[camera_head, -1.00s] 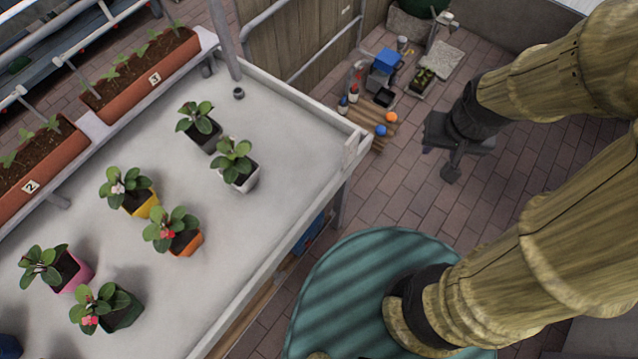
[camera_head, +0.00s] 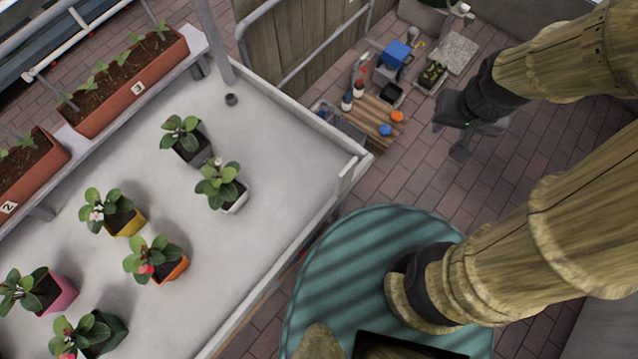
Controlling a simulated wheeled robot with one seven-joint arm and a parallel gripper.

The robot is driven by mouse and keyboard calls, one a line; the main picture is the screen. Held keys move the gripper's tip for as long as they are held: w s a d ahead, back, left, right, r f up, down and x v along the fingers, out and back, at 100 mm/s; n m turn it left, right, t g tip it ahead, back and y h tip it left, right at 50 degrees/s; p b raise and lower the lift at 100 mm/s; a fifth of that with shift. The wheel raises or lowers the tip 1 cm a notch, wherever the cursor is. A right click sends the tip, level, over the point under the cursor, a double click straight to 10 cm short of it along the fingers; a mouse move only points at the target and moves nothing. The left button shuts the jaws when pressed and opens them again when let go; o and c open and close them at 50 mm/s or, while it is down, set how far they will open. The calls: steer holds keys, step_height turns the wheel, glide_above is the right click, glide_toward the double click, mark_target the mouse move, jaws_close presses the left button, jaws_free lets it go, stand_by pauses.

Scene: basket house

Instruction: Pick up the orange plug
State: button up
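The orange plug (camera_head: 397,115) is a small round orange piece. It lies on the slatted wooden board on the floor, beside a small blue round piece (camera_head: 384,129). My gripper (camera_head: 461,142) is dark, at the end of my yellowish arm, and shows to the right of the orange plug with a gap of paving between them in the picture. Its fingers are too small and dark to tell whether they are open. I see nothing held in it.
A white table (camera_head: 271,148) with several potted plants fills the left. Paving is clear near the gripper.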

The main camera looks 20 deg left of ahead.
steer(key=shift+f, duration=0.1)
steer(key=w+a+f+m+g+y+b, duration=0.1)
steer(key=w+f+m+b, duration=0.1)
steer(key=f+b, duration=2.2)
steer(key=w+f+m+g+b, duration=0.1)
steer(key=f+g+b, duration=0.1)
steer(key=f+b, duration=2.2)
steer(key=w+a+f+m+g+y, duration=0.1)
steer(key=a+f+m+y, duration=0.25)
steer(key=f, duration=0.95)
steer(key=a+f+m+y, duration=0.3)
steer(key=a+f+m, duration=0.1)
steer(key=f, duration=0.8)
steer(key=w+a+f+m+t+y+b, duration=0.3)
steer(key=w+a+f+m+t+y, duration=0.2)
steer(key=m, duration=0.5)
step_height(320, 180, down, 3)
steer(key=w+a, duration=0.1)
steer(key=w, duration=0.1)
steer(key=shift+w+a+r+b, duration=0.2)
steer(key=shift+w+a+b, duration=0.05)
steer(key=shift+w+b, duration=0.15)
steer(key=shift+m+y, duration=0.25)
